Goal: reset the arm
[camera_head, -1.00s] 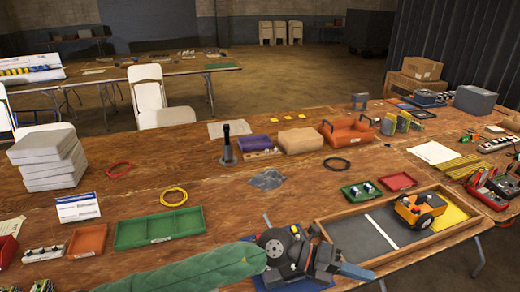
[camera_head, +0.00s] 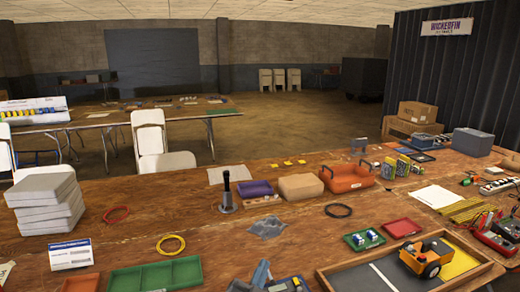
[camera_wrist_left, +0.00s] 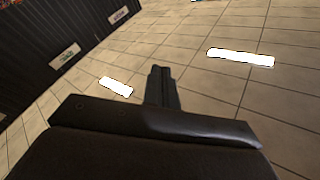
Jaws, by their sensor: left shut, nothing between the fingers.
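My left gripper (camera_wrist_left: 162,88) shows in the left wrist view as two dark fingers pressed together, with nothing between them. Its dark body fills the bottom of that view. Behind the fingers is a pale tiled surface with bright white panels, apparently the ceiling, and a dark ribbed wall (camera_wrist_left: 50,45) with signs at the left. The fingers are clear of the table and of every object there. In the head view I cannot make out the left arm or gripper. My right gripper is not in view.
The wooden table (camera_head: 130,210) holds grey stacked blocks (camera_head: 45,203), a green tray (camera_head: 155,277), an orange toolbox (camera_head: 346,177) and a framed board (camera_head: 340,280) with an orange cart (camera_head: 426,258). A grey-blue item (camera_head: 262,273) stands at the near edge.

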